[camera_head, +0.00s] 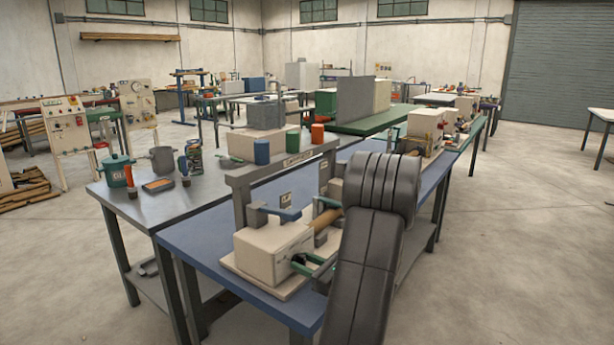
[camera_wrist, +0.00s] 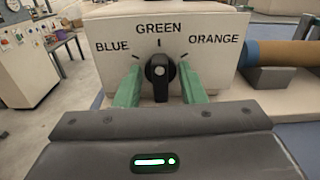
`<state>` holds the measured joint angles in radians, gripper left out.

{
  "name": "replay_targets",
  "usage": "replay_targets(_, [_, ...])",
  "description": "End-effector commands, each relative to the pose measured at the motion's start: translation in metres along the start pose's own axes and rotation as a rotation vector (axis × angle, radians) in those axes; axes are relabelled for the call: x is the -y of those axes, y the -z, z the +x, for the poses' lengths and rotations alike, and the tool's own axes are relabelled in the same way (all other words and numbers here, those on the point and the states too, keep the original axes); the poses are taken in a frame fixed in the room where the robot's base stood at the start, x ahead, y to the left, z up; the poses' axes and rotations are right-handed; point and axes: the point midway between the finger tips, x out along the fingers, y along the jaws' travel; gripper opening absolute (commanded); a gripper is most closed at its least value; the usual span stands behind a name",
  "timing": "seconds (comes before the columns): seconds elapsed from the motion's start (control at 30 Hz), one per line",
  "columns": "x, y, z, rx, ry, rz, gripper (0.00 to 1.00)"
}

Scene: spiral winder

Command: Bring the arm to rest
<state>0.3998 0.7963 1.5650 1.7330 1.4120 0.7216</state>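The spiral winder's cream box (camera_head: 272,246) stands on the blue bench. In the wrist view its face (camera_wrist: 215,22) reads BLUE, GREEN and ORANGE around a black selector knob (camera_wrist: 160,76). The knob's grip looks upright, toward GREEN. My gripper (camera_wrist: 160,72) has its green fingers on either side of the knob, with a narrow gap visible on each side, so it looks open around it. In the head view my gripper (camera_head: 302,264) is low at the front of the box. My dark arm hides part of the winder.
A blue bench (camera_head: 210,243) carries the winder. A brown roller (camera_head: 325,219) lies right of the box. A grey shelf (camera_head: 255,173) stands behind with blue, green and orange cylinders. A grey table (camera_head: 195,197) holds a green pot (camera_head: 118,172).

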Motion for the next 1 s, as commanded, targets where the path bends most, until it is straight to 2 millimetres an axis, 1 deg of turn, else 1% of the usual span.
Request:
replay_targets(0.03, [0.0001, 0.0068, -0.0016, 0.000, 0.002, -0.039, 0.36])
replay_targets(0.7, [-0.0020, 0.0067, -0.0020, 0.000, 0.002, -0.517, 0.36])
replay_targets(1.0, [-0.0024, 0.0049, -0.0020, -0.001, 0.002, -0.670, 0.36])
